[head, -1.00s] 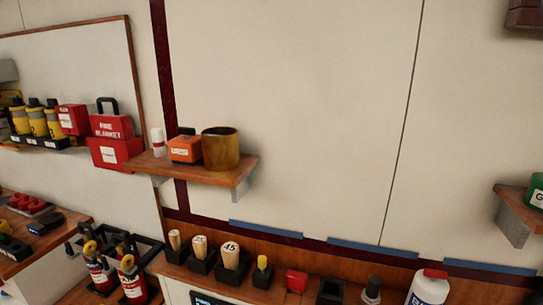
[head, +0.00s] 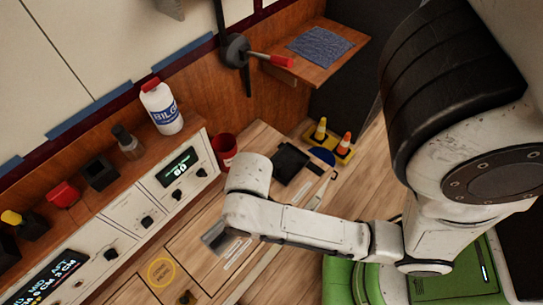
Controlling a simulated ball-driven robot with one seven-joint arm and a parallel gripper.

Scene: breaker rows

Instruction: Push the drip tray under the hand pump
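What looks like the hand pump (head: 237,52), a dark round body on a black upright pipe with a red handle, is on the wood wall at the top middle. A flat black tray (head: 291,162), which seems to be the drip tray, lies on the wooden surface right of a red bucket. It is below the pump in the picture.
A yellow holder with small cones (head: 330,140) and a blue disc (head: 322,156) lie right of the tray. The red bucket (head: 224,149) stands by the console (head: 140,214). A white bottle (head: 161,107) is on the ledge. A shelf with a blue mat (head: 318,47) juts out above.

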